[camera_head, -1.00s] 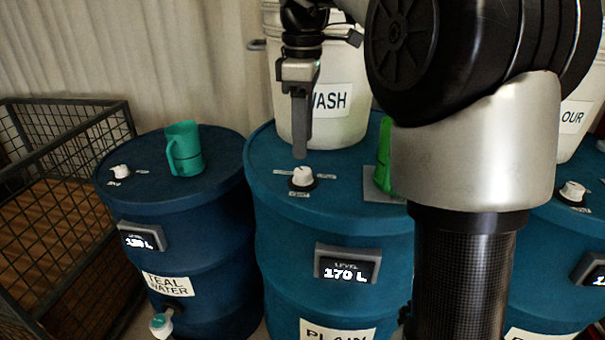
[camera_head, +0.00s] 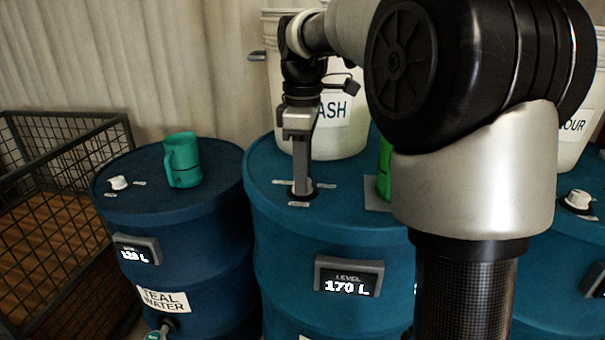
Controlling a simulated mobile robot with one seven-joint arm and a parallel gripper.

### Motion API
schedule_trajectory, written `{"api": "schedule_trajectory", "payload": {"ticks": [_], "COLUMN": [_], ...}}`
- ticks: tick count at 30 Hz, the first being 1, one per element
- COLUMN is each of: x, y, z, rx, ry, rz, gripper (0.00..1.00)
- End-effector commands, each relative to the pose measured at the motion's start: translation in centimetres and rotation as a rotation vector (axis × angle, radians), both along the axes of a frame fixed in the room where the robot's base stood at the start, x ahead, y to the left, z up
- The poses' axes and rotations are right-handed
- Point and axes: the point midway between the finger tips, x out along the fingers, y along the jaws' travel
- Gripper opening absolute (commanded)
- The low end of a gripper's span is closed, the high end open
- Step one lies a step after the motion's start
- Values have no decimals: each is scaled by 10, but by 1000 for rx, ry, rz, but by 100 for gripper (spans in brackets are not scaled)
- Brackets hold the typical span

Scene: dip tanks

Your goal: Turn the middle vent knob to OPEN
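The middle vent knob is on top of the middle blue drum (camera_head: 262,165). Its black base (camera_head: 301,193) shows, with small labels (camera_head: 320,185) around it. My gripper (camera_head: 301,188) points straight down onto the knob from above. Its fingers cover the white knob cap, so I cannot see which way the knob points. The fingers look close together, seen edge-on, and whether they grip the knob cannot be made out.
A teal mug (camera_head: 183,160) stands on the left drum beside a white knob (camera_head: 118,183). A green mug (camera_head: 384,170) stands right of my gripper, partly behind my arm. A white WASH bucket (camera_head: 345,125) stands behind. A wire cage (camera_head: 70,160) is at far left.

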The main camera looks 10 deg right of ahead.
Motion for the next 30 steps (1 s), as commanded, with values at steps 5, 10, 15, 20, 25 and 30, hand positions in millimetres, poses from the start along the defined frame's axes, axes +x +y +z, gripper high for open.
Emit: {"api": "schedule_trajectory", "payload": {"ticks": [5, 10, 15, 20, 25, 30], "x": [0, 0, 0, 0, -1, 0], "y": [0, 0, 1, 1, 1, 1], "z": [0, 2, 4, 5, 5, 5], "rx": [0, 0, 0, 0, -1, -1], "ry": [1, 1, 2, 2, 3, 3], "rz": [-4, -38, -124, -251, -411, -573], "gripper": [7, 7, 7, 7, 7, 7]}}
